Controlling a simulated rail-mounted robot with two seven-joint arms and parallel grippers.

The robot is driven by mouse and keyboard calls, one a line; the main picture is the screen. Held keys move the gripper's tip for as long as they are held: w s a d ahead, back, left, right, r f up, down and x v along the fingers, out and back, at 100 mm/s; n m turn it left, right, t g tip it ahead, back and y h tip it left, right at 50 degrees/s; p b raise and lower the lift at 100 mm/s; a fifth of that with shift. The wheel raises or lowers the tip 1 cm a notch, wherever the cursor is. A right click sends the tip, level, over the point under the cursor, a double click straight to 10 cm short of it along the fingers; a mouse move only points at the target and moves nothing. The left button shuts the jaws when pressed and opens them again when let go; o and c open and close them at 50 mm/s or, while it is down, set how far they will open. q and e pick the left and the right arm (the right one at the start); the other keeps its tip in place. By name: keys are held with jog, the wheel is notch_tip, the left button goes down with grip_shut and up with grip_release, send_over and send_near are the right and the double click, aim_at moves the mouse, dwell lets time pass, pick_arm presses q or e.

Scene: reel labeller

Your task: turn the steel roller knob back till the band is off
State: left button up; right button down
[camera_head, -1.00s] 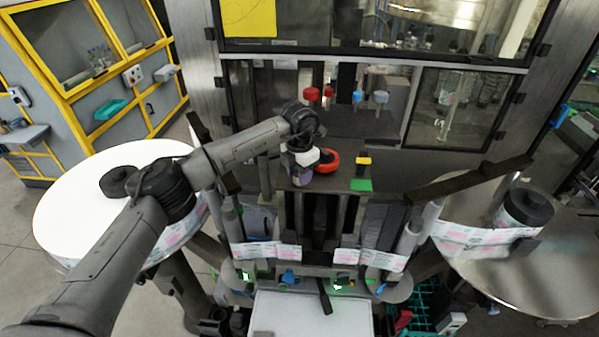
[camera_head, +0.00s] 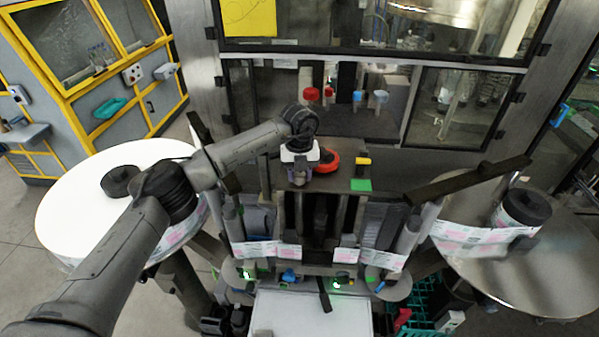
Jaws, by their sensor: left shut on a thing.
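My left arm comes in from the left, and its gripper (camera_head: 299,178) points down at the labeller's dark top plate, just left of a red ring-shaped part (camera_head: 328,161). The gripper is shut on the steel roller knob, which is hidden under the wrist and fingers. The label band, white with pink print, shows at the left front (camera_head: 255,250) and right front (camera_head: 375,258) of the machine. I cannot tell how it sits at the roller. My right gripper is not in view.
A large white label reel (camera_head: 85,200) stands at the left and a steel reel plate with a dark hub (camera_head: 524,207) at the right. A green block (camera_head: 361,185) and a yellow-topped part (camera_head: 363,161) stand right of the gripper. A glazed cabinet rises behind.

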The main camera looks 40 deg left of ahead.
pick_arm(q)
jog(key=shift+r+n, duration=0.1)
jog(key=shift+n, duration=1.1)
jog(key=o, duration=0.9)
jog(key=shift+r+b, duration=1.45)
jog(key=shift+r, duration=5.4)
